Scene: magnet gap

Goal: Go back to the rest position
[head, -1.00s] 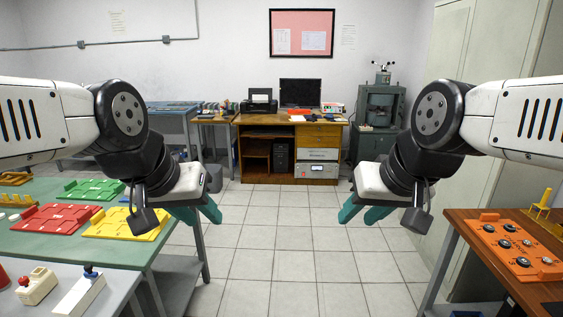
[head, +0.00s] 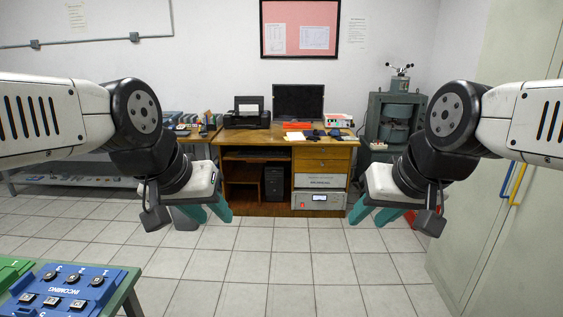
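My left gripper (head: 208,214) hangs in the left middle of the head view, over the tiled floor. Its two teal fingers are parted and nothing shows between them. My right gripper (head: 372,216) hangs in the right middle, roughly mirroring the left. Its teal fingers are also parted, with nothing between them. Both grippers are in front of the wooden desk (head: 243,158) and appear apart from it.
A blue panel (head: 68,291) marked INCOMING lies on a green-topped table at the lower left. Grey cabinets (head: 490,230) stand at the right. A green machine (head: 393,120) stands at the back right. The tiled floor (head: 285,265) ahead is clear.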

